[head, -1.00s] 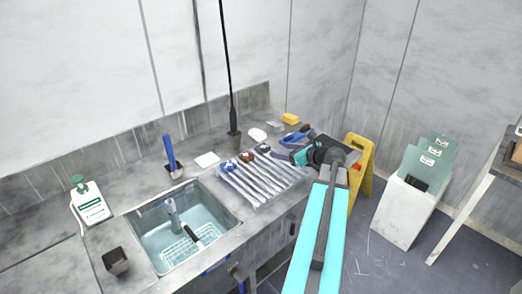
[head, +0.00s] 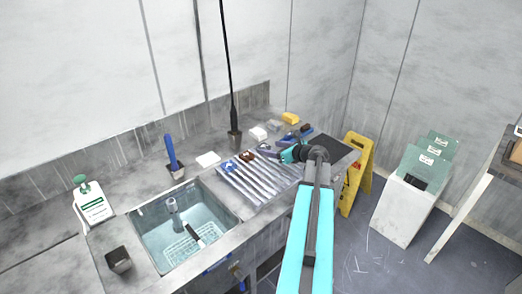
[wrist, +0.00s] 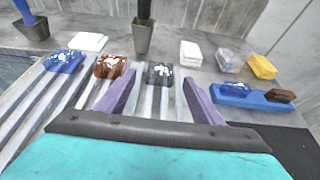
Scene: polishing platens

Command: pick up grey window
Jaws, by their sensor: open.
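The grey window (wrist: 158,73) is a small dark grey block with white glints on top. It sits on the far part of the ribbed rack (wrist: 62,112), right of a brown block (wrist: 110,66) and a blue block (wrist: 64,61). My gripper (wrist: 158,88) is open and empty. Its two purple fingers stand apart, pointing at the grey window, which shows between their tips, a little beyond them. In the head view my gripper (head: 276,153) is over the right end of the rack, and it seems to hide the grey window there.
A dark holder (wrist: 143,38) with a black rod stands behind the grey window. A white block (wrist: 191,53), a clear block (wrist: 229,61) and a yellow sponge (wrist: 262,67) lie behind to the right. A blue tray (wrist: 247,101) lies right of the gripper. The sink (head: 184,228) is left.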

